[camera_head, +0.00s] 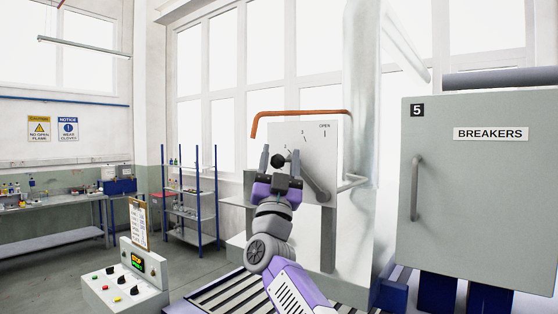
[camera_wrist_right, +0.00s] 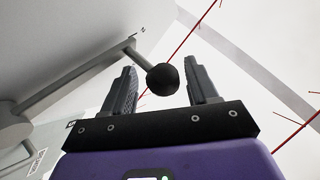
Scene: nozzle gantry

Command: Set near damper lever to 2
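The damper lever (camera_head: 313,184) is a grey rod running up-left from its pivot across a pale dial plate (camera_head: 310,150). It ends in a black ball knob (camera_head: 277,161). The plate bears the word OPEN, tick marks and small digits, hard to read in the head view. My right gripper (camera_head: 280,160) is at the knob with its fingers apart. In the right wrist view, the knob (camera_wrist_right: 162,79) sits between the open fingers (camera_wrist_right: 163,86), with a gap on each side. A small mark like a 2 shows near the rod there. My left gripper is out of view.
An orange pipe (camera_head: 300,113) runs above the plate. A grey breaker cabinet (camera_head: 480,190) stands at right. A control box (camera_head: 125,285) with a clipboard (camera_head: 139,222) is at lower left. A blue-post shelf (camera_head: 190,195) stands behind. Slatted rollers (camera_head: 225,296) lie below my arm.

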